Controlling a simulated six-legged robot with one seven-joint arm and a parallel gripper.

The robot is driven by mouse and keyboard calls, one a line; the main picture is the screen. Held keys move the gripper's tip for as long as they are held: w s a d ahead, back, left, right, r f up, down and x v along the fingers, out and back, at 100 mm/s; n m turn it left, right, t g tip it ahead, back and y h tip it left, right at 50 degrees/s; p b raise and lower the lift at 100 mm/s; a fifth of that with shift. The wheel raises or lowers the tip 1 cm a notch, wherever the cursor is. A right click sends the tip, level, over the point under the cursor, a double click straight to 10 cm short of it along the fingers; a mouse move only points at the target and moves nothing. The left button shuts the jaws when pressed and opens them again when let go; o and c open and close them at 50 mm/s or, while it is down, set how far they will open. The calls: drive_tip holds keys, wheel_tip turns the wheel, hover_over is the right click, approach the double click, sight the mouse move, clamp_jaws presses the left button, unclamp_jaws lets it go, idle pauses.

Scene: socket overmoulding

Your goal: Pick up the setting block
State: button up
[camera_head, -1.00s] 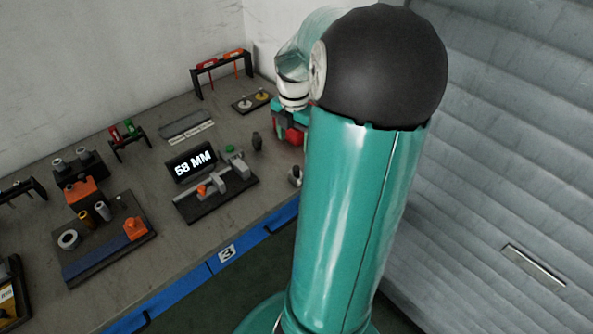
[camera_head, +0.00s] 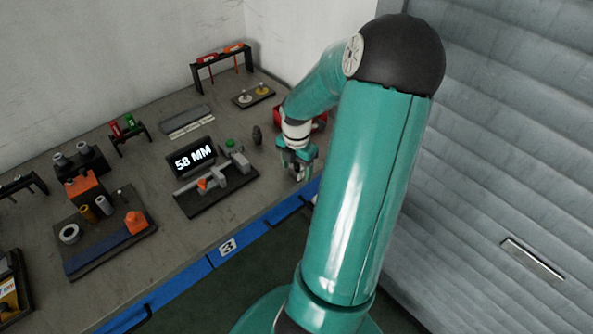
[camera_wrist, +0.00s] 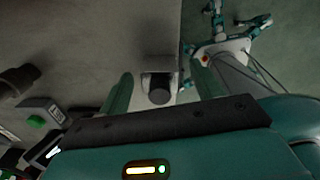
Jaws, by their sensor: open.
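A small light grey block with a dark round knob (camera_wrist: 158,87), which looks like the setting block, stands near the table's front edge. In the wrist view it sits between the two fingers of my gripper (camera_wrist: 162,80), with a gap on each side. The fingers are open and hold nothing. In the head view my gripper (camera_head: 297,172) points down at the front right of the table and hides the block. I cannot tell how far the fingertips are above the table.
A measuring fixture (camera_head: 215,190) with a "58 MM" display (camera_head: 194,158) stands left of my gripper. A dark upright piece (camera_head: 257,136) stands behind it. A red bin (camera_head: 318,122) is partly hidden by my arm. The table's blue front edge (camera_head: 255,230) runs close by.

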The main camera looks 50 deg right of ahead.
drive_tip(key=c, duration=1.4)
drive_tip(key=shift+r, duration=0.5)
wheel_tip(320, 180, up, 2)
drive_tip(key=shift+r, duration=0.25)
drive_tip(key=s+a+r, duration=0.5)
drive_tip(key=a+r, duration=0.1)
drive_tip(key=a, duration=0.1)
drive_tip(key=s+a+r, duration=0.3)
drive_tip(key=shift+s+a+r, duration=0.25)
drive_tip(key=shift+s+a, duration=0.1)
drive_tip(key=shift+a, duration=0.05)
